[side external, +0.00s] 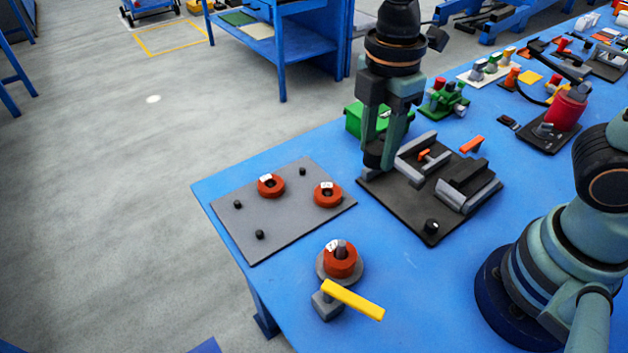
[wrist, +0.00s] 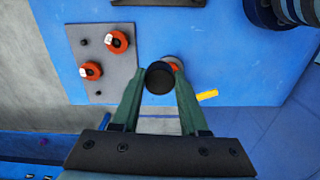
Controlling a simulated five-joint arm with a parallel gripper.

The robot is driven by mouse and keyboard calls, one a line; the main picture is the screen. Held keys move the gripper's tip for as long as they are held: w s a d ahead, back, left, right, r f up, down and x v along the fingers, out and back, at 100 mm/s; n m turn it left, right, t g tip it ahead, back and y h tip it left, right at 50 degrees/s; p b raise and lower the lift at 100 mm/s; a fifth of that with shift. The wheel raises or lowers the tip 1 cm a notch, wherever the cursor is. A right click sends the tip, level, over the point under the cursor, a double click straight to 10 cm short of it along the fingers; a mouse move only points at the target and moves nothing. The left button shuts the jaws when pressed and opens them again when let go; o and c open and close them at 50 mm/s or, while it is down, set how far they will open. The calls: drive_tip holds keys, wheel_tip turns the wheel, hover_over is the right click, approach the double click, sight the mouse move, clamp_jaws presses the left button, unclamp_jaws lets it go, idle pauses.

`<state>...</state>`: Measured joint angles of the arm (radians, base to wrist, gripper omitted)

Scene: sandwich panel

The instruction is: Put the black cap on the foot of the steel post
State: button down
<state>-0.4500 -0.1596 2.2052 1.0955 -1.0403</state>
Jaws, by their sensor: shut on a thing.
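My gripper (side external: 376,155) is shut on the black cap (side external: 373,159), held low between its fingertips, left of the dark fixture plate. In the wrist view the cap (wrist: 159,80) is a dark round piece between the green fingers, partly hiding the red ring behind it. A short grey post, which looks like the steel post (side external: 342,247), shows in the red ring (side external: 340,264) on a round grey base at the front of the bench. The post's lower part is hidden by the ring. The cap is apart from it, further back.
A yellow-handled clamp (side external: 352,299) stands beside the post. A grey panel (side external: 240,225) with two red rings and several black studs lies left. The dark fixture plate (side external: 402,214) with grey blocks lies right. Blue bench (side external: 400,290) is bare right of the clamp.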

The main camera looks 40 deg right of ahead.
drive_tip(key=s+a+f+n, duration=0.1)
drive_tip(key=a, duration=0.1)
drive_tip(key=a+f+n, duration=0.2)
drive_tip(key=a, duration=0.1)
drive_tip(key=s+a+f+n, duration=0.1)
drive_tip(key=a+f, duration=0.1)
drive_tip(key=shift+s+a+n, duration=0.35)
drive_tip(key=shift+n, duration=0.05)
hover_over(342, 242)
drive_tip(key=shift+s+f, duration=0.1)
drive_tip(key=shift+f, duration=2.15)
drive_tip(key=shift+f, duration=1.55)
drive_tip(key=shift+c, duration=0.2)
unclamp_jaws()
drive_tip(key=shift+r, duration=0.1)
drive_tip(key=shift+r, duration=3.65)
